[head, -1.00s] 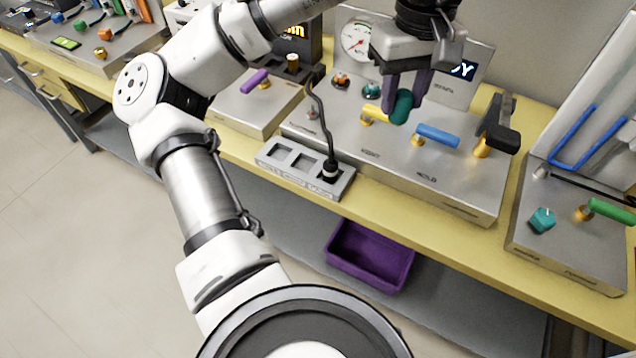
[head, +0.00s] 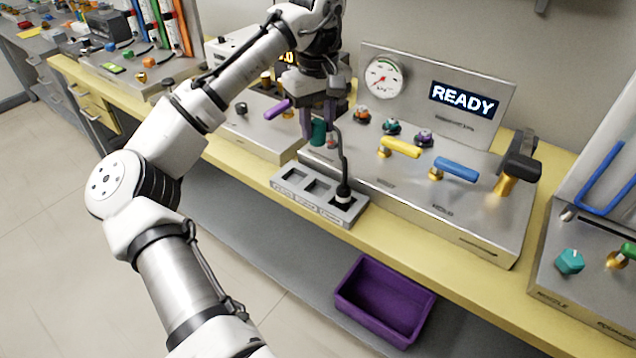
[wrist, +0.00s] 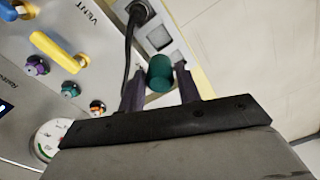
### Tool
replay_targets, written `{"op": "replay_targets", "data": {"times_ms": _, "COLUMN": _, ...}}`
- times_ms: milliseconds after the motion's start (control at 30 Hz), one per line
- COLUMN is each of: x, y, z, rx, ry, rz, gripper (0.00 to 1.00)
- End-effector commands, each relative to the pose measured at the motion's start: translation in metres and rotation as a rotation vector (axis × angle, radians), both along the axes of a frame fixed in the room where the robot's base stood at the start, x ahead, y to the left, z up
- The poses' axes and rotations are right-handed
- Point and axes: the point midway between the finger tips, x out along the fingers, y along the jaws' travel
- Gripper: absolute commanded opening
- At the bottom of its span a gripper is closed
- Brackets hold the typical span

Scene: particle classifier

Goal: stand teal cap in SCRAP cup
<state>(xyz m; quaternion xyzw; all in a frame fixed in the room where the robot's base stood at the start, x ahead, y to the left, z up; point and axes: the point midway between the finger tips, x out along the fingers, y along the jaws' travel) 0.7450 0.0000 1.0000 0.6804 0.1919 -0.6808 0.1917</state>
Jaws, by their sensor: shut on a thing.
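My gripper (head: 319,118) is shut on the teal cap (head: 319,133), a small dark teal cylinder. It holds the cap above the bench, near the left end of the READY panel and behind the socket block. In the wrist view the cap (wrist: 160,73) sits between the two purple fingers of my gripper (wrist: 160,88). I cannot make out a cup marked SCRAP in either view.
A grey block (head: 290,184) with square wells stands at the bench front; a black plug (head: 343,193) and its cable occupy the right well. Yellow (head: 401,148) and blue (head: 457,169) handles project from the READY panel. A purple bin (head: 385,300) is below the bench.

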Motion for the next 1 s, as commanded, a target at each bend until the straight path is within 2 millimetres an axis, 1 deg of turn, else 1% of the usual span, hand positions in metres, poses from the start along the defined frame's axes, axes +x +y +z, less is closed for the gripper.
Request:
{"op": "replay_targets", "data": {"times_ms": 33, "x": -0.001, "y": 0.000, "z": -0.015, "rx": -0.002, "ry": 0.003, "rz": 0.000, "gripper": 0.11}}
{"op": "replay_targets", "data": {"times_ms": 100, "x": -0.001, "y": 0.000, "z": -0.033, "rx": -0.001, "ry": 0.003, "rz": 0.000, "gripper": 0.11}}
{"op": "replay_targets", "data": {"times_ms": 200, "x": -0.001, "y": 0.001, "z": -0.058, "rx": 0.001, "ry": 0.002, "rz": 0.001, "gripper": 0.11}}
{"op": "replay_targets", "data": {"times_ms": 333, "x": -0.001, "y": 0.000, "z": -0.084, "rx": 0.001, "ry": 0.000, "rz": 0.001, "gripper": 0.11}}
{"op": "replay_targets", "data": {"times_ms": 400, "x": 0.000, "y": 0.000, "z": -0.092, "rx": 0.000, "ry": 0.000, "rz": 0.001, "gripper": 0.11}}
{"op": "replay_targets", "data": {"times_ms": 567, "x": 0.000, "y": 0.000, "z": -0.105, "rx": 0.000, "ry": 0.000, "rz": 0.001, "gripper": 0.11}}
{"op": "replay_targets", "data": {"times_ms": 700, "x": -0.001, "y": 0.000, "z": -0.127, "rx": 0.002, "ry": 0.001, "rz": 0.000, "gripper": 0.11}}
{"op": "replay_targets", "data": {"times_ms": 800, "x": -0.001, "y": 0.000, "z": -0.138, "rx": 0.001, "ry": 0.001, "rz": 0.000, "gripper": 0.11}}
{"op": "replay_targets", "data": {"times_ms": 1000, "x": 0.000, "y": -0.001, "z": -0.142, "rx": 0.000, "ry": -0.001, "rz": 0.000, "gripper": 0.11}}
